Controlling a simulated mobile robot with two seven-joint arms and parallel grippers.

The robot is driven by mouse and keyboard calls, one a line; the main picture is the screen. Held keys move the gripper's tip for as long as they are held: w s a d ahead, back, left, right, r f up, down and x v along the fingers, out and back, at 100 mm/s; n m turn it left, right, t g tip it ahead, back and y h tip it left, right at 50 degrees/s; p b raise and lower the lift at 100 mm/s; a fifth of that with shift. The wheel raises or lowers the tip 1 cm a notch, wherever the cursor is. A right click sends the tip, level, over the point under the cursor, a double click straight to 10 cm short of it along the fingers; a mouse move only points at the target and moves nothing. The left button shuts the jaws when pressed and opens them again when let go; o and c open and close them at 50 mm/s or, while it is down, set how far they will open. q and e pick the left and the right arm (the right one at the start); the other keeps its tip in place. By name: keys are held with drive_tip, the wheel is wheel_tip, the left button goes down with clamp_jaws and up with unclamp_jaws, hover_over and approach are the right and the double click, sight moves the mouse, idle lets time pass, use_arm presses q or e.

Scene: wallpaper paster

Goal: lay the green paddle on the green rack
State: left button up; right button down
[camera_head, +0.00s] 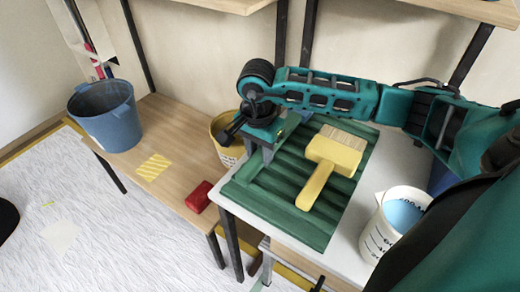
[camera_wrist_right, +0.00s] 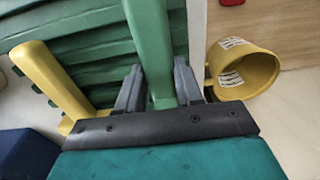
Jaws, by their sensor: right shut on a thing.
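The green rack (camera_head: 285,213) is a ridged green board on the white table. My right gripper (camera_head: 262,152) is over its back left edge in the head view. In the right wrist view my right gripper (camera_wrist_right: 158,88) is shut on the green paddle (camera_wrist_right: 150,45), with its smooth green bar between the two fingers. The bar extends over the ridged rack (camera_wrist_right: 95,50). In the head view the paddle blends with the rack, and I cannot tell whether they touch. My left gripper is not in view.
A yellow brush (camera_head: 318,182) lies on the rack's right part. A white measuring bucket (camera_head: 385,235) stands right of the rack. A yellow bucket (camera_head: 225,150) is behind left. A red block (camera_head: 198,197), yellow cloth (camera_head: 154,167) and blue bucket (camera_head: 108,118) are on the wooden bench.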

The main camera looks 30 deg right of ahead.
drive_tip(key=shift+f+b, duration=0.3)
drive_tip(key=shift+f, duration=0.1)
drive_tip(key=c, duration=1.2)
unclamp_jaws()
drive_tip(key=o, duration=0.5)
drive_tip(key=shift+o, duration=0.2)
wheel_tip(320, 180, up, 13)
drive_tip(key=p, duration=0.1)
drive_tip(key=shift+s+a, duration=0.15)
drive_tip(key=shift+a, duration=0.15)
drive_tip(key=shift+f, duration=0.1)
